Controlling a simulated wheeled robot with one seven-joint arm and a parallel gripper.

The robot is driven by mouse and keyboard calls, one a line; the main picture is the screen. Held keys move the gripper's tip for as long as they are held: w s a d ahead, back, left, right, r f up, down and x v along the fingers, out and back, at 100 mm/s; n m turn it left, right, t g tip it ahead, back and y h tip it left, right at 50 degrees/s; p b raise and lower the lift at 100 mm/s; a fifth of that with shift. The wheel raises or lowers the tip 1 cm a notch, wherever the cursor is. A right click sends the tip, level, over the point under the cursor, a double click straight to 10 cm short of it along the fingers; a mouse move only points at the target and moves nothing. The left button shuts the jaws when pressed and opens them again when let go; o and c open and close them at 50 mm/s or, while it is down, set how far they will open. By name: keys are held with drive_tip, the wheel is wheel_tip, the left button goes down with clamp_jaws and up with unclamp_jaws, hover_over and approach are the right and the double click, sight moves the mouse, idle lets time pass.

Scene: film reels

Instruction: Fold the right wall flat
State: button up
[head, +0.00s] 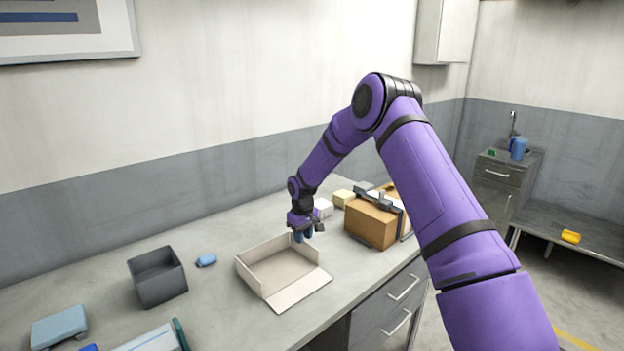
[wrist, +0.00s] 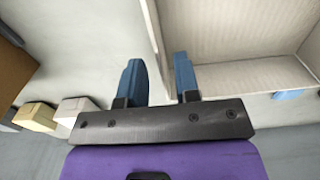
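A shallow beige box (head: 275,272) stands on the counter; its interior also shows in the wrist view (wrist: 235,40). Its front wall (head: 299,289) lies folded outward on the counter. The left and back walls stand up. The right wall (head: 311,253) stands up too, partly hidden by my gripper in the head view. My gripper (head: 303,238) points down at the rear part of this wall. In the wrist view my gripper (wrist: 160,78) is open, with the right wall's edge (wrist: 154,28) running between its blue fingers. Contact cannot be told.
A brown box (head: 370,223) stands close to the right, with small white (head: 323,207) and yellow (head: 343,198) blocks behind. A dark grey bin (head: 158,277) and blue block (head: 206,261) lie left. The counter is narrowly clear right of the box.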

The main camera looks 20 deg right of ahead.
drive_tip(key=s+r, duration=0.5)
drive_tip(key=r, duration=0.7)
drive_tip(key=s+a+r+t, duration=0.1)
drive_tip(key=s+r, duration=0.4)
drive_tip(key=r, duration=0.7)
drive_tip(key=shift+r+m+h, duration=0.25)
drive_tip(key=shift+m+h, duration=0.15)
drive_tip(key=shift+s, duration=0.1)
